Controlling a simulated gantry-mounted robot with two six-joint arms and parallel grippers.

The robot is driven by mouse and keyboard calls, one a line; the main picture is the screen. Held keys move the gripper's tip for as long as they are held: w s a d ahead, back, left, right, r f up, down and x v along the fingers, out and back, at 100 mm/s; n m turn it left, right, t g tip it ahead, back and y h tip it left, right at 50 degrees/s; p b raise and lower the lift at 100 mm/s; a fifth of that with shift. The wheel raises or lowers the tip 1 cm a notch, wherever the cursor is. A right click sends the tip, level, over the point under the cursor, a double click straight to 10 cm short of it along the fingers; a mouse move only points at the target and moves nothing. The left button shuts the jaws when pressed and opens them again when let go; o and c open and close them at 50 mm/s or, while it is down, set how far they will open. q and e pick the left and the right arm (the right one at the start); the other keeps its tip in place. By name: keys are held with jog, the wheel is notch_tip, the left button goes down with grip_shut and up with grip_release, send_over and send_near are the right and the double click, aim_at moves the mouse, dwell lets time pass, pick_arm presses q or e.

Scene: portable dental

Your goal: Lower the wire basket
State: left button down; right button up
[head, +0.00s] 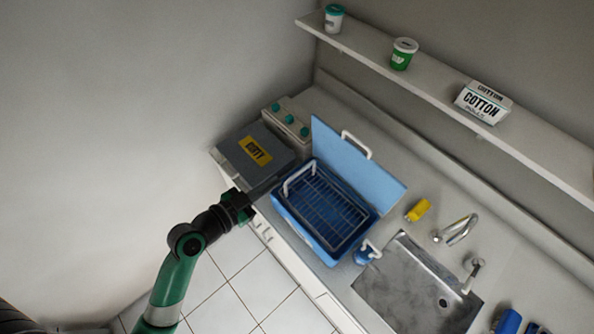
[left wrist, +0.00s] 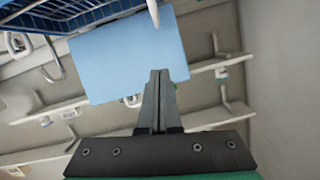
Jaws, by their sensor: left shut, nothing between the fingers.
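The wire basket (head: 335,205), a blue wire rack, is at the blue tub (head: 300,232); I cannot tell how deep it sits. White handles rise at its left end (head: 298,180) and near its right end (head: 369,246). The tub's light blue lid (head: 385,185) stands open behind it. My left gripper (head: 268,186) is shut and empty, just left of the tub near the left handle. In the left wrist view its closed fingers (left wrist: 160,75) point towards the lid (left wrist: 115,55), with the basket's blue wires (left wrist: 70,14) at the top left and a white handle tip (left wrist: 153,12) above.
A grey box with a yellow label (head: 255,151) stands left of the tub, beside a white unit with teal knobs (head: 287,122). A yellow item (head: 418,210) and a metal sink (head: 400,285) lie to the right. A shelf (head: 440,98) runs above.

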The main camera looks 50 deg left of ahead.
pick_arm(q)
jog(key=x, duration=0.8)
jog(key=b, duration=0.1)
send_over(295, 191)
notch_tip(295, 191, down, 4)
jog(key=shift+f, duration=0.1)
notch_tip(295, 191, down, 9)
jog(key=b, duration=0.9)
jog(key=shift+r, duration=0.25)
